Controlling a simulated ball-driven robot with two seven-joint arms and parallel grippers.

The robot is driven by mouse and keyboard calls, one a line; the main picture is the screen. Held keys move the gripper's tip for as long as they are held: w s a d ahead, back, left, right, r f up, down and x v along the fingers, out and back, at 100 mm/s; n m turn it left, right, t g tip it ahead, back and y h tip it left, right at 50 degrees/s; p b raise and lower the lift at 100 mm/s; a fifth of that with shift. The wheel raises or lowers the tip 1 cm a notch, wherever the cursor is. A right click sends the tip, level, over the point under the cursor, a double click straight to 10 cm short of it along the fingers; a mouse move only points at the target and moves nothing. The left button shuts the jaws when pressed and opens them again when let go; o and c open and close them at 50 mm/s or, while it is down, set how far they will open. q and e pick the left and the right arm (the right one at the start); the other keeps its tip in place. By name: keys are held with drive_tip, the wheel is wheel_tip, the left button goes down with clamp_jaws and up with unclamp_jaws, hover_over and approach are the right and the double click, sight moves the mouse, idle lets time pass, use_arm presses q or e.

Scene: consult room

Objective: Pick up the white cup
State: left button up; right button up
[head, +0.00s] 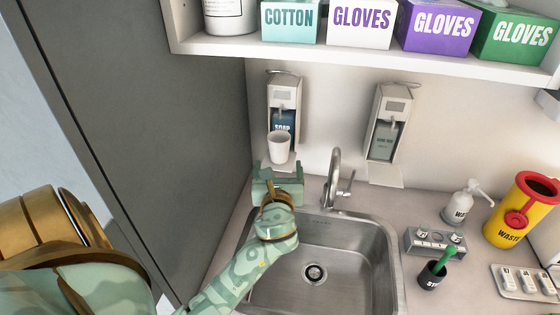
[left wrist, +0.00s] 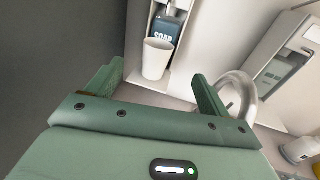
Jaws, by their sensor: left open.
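The white cup (head: 279,148) is upright in front of the soap dispenser (head: 283,100), seemingly on its lower ledge; its base is partly hidden in the head view. In the left wrist view the cup (left wrist: 157,60) appears ahead of my left gripper, between the lines of its two fingers. My left gripper (head: 279,170) is open and empty, low in front of the cup, with a visible gap to it in the wrist view. My right gripper is not in view.
A sink (head: 330,262) with a curved faucet (head: 335,178) lies right of my left forearm. A grey panel (head: 160,120) stands close on the left. A shelf (head: 370,57) with boxes hangs above. A second dispenser (head: 388,130) is right of the faucet.

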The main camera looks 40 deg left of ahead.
use_arm(q)
drive_tip(key=b, duration=0.4)
approach(279, 156)
drive_tip(key=x, duration=0.7)
drive_tip(key=shift+w+a+b, duration=0.15)
drive_tip(key=shift+w+b, duration=0.1)
drive_tip(key=shift+b, duration=0.1)
drive_tip(key=b+x, duration=0.1)
drive_tip(key=x, duration=0.4)
drive_tip(key=shift+w+a+f, duration=0.1)
drive_tip(key=shift+w+a, duration=0.1)
drive_tip(key=shift+w, duration=0.05)
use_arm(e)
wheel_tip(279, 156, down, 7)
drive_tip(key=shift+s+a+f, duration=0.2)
use_arm(q)
drive_tip(key=c, duration=1.2)
